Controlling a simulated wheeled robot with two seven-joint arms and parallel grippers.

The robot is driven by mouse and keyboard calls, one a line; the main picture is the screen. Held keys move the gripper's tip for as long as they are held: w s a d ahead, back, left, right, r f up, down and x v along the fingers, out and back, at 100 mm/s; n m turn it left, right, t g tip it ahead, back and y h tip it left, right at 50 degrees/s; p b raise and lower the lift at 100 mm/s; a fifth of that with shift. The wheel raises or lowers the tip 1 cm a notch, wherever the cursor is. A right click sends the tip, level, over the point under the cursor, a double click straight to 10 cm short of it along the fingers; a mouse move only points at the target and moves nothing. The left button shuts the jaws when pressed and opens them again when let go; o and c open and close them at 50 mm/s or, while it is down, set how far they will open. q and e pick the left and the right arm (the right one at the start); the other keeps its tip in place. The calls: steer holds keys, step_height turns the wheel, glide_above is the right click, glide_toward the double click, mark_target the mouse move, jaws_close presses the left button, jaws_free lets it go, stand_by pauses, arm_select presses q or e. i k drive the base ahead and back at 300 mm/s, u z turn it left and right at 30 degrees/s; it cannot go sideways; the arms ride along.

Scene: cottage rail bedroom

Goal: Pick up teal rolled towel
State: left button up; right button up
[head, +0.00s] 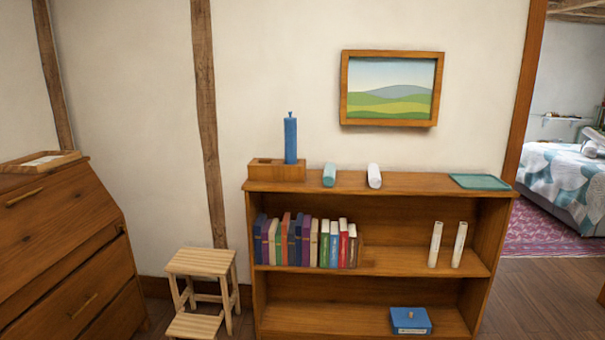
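The teal rolled towel (329,175) lies on the top of the wooden bookshelf (420,184), left of its middle. A white rolled towel (374,176) lies just to its right, with a gap between them. Neither of my grippers shows in the head view, and nothing touches the teal towel.
A wooden holder (263,171) with a tall blue cylinder (290,140) stands left of the teal towel. A teal tray (479,182) lies at the top's right end. A step stool (201,264) and a wooden dresser (60,255) stand left. Floor is open at right (545,290).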

mark_target(329, 173)
steer(key=u, duration=0.95)
steer(key=i, duration=2.4)
steer(key=z, duration=0.6)
